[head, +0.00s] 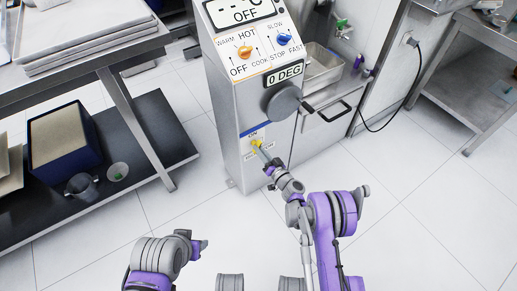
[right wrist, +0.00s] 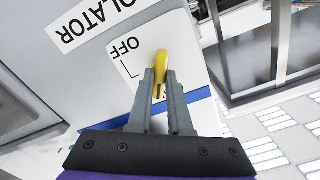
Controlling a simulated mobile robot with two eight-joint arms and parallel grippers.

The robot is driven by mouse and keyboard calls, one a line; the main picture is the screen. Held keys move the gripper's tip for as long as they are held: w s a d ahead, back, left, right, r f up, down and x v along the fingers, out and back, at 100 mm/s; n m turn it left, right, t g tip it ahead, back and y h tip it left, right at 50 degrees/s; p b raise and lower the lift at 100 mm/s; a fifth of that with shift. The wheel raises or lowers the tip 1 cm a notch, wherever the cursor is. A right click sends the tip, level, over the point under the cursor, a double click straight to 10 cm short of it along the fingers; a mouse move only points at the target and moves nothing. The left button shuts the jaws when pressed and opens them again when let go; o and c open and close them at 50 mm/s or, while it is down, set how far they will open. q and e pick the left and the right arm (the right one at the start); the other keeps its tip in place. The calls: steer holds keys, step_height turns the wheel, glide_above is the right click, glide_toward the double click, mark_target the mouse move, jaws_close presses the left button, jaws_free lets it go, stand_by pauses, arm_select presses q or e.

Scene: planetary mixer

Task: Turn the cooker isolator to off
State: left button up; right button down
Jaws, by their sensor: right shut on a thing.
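The cooker isolator is a white plate (right wrist: 178,35) on the grey front of the machine, with a yellow lever (right wrist: 161,65). The word OFF is printed beside the lever, and a label ending in OLATOR sits beside the plate, upside down in the right wrist view. My right gripper (right wrist: 160,88) is shut on the yellow lever, its fingers on either side of it. In the head view the yellow lever (head: 256,143) shows low on the machine front, partly hidden by the fingers. My left gripper (head: 203,247) is low at the left, away from the machine; its jaw opening is unclear.
The control panel (head: 250,53) above has an orange knob (head: 244,51) and a blue knob (head: 285,39). A round grey knob (head: 283,101) protrudes above the isolator. A steel table with a lower shelf (head: 150,125) stands left. The tiled floor (head: 440,220) at right is clear.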

steer(key=m+b, duration=0.1)
steer(key=m, duration=0.2)
steer(key=shift+m, duration=0.3)
steer(key=shift+m+b, duration=0.3)
steer(key=shift+m, duration=1.9)
steer(key=m, duration=0.4)
steer(key=c, duration=0.7)
jaws_free()
steer(key=shift+v, duration=3.6)
